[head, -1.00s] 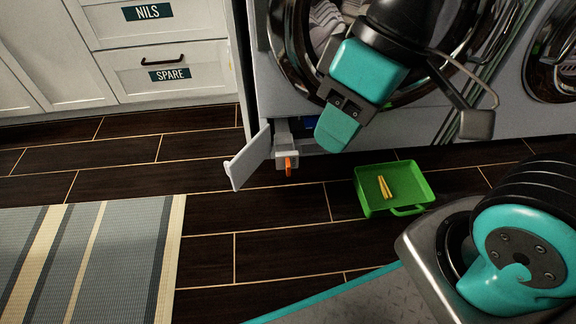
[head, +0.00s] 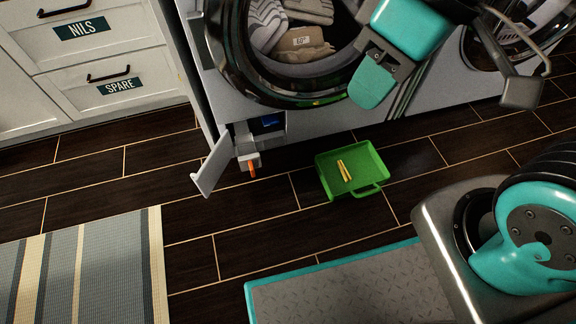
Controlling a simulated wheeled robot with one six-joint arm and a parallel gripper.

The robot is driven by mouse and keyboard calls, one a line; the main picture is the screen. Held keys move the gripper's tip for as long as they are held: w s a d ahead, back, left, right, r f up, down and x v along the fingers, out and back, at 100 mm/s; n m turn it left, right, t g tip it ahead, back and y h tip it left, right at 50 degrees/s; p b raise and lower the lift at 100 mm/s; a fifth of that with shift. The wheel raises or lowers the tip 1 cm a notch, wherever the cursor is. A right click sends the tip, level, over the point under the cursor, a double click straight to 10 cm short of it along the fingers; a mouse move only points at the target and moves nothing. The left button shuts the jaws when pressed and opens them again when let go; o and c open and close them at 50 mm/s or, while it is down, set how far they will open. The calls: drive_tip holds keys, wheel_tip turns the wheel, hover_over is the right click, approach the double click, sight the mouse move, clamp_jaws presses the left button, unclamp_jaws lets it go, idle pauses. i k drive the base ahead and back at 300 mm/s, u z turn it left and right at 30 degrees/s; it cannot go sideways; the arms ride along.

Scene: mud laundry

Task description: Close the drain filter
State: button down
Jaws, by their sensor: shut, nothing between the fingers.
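The drain filter (head: 247,157) is a grey piece with an orange handle (head: 252,170), at the low opening in the washing machine's front. Its grey flap (head: 213,166) hangs open to the left. Something blue (head: 270,122) shows inside the opening. Whether the filter is fully seated cannot be told. My teal gripper (head: 371,88) is above and to the right of the filter, apart from it, in front of the machine's door ring. It is shut and empty.
A green tray (head: 326,168) with yellow sticks (head: 344,171) lies on the floor right of the filter. The washing machine (head: 235,108) holds laundry. White drawers (head: 100,65) stand at left, and a striped rug (head: 90,270) lies front left. Dark floor between is clear.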

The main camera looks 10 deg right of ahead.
sight(248, 158)
drive_tip(key=z, duration=1.35)
drive_tip(key=k, duration=0.75)
drive_tip(key=u, duration=1.95)
